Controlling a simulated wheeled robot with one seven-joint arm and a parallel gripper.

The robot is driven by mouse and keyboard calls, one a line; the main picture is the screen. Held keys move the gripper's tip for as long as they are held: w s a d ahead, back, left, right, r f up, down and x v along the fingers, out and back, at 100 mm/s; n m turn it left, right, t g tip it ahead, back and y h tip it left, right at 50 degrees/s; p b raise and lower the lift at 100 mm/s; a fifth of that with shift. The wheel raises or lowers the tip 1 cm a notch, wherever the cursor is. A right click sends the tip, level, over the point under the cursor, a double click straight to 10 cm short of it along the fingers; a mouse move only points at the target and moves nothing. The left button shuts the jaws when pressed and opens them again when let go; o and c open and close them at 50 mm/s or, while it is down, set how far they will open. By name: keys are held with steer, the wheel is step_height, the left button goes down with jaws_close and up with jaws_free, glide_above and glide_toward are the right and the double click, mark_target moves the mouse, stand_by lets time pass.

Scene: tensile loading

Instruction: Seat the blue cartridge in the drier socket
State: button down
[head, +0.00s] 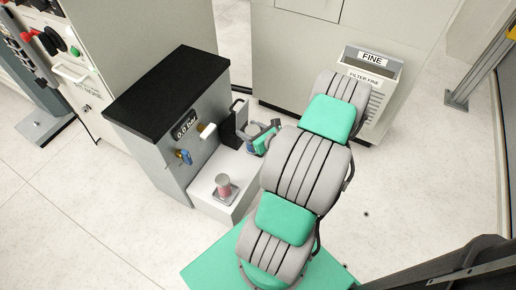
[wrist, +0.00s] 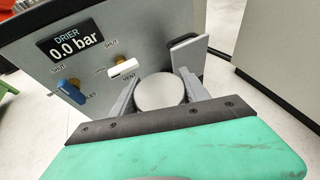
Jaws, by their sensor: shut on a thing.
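My gripper (head: 264,138) is beside the drier's right end, above the pale ledge's far part. In the wrist view its two grey fingers are shut on a round, pale-topped cylinder (wrist: 160,91). I see mostly its top there; in the head view a small bluish part (head: 251,142) shows at the jaws, and the rest is hidden. The drier (head: 148,127) is a grey cabinet with a black top and a display (head: 185,125) reading 0.0 bar. A pink cylinder (head: 223,185) stands upright on a small grey square base on the ledge. Whether the held cylinder touches anything below is hidden.
A blue valve handle (wrist: 71,91) and a white one (wrist: 123,67) stick out of the drier front. A dark upright panel (head: 234,121) stands close to my gripper. A bin marked FINE (head: 372,70) is at the back right.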

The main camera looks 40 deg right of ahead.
steer(key=s+d+f+m+h, duration=0.3)
steer(key=s+d+f+h, duration=0.15)
steer(key=s+f, duration=0.55)
steer(key=w+d+b, duration=0.1)
steer(key=w+d, duration=0.2)
steer(key=w, duration=0.6)
steer(key=w+d+b, duration=0.1)
steer(key=w+d, duration=0.2)
steer(key=w, duration=0.6)
step_height(320, 180, down, 8)
steer(key=b, duration=0.2)
steer(key=shift+r+g+b, duration=0.15)
steer(key=shift+g+b, duration=0.15)
steer(key=shift+b, duration=0.1)
steer(key=shift+y, duration=0.25)
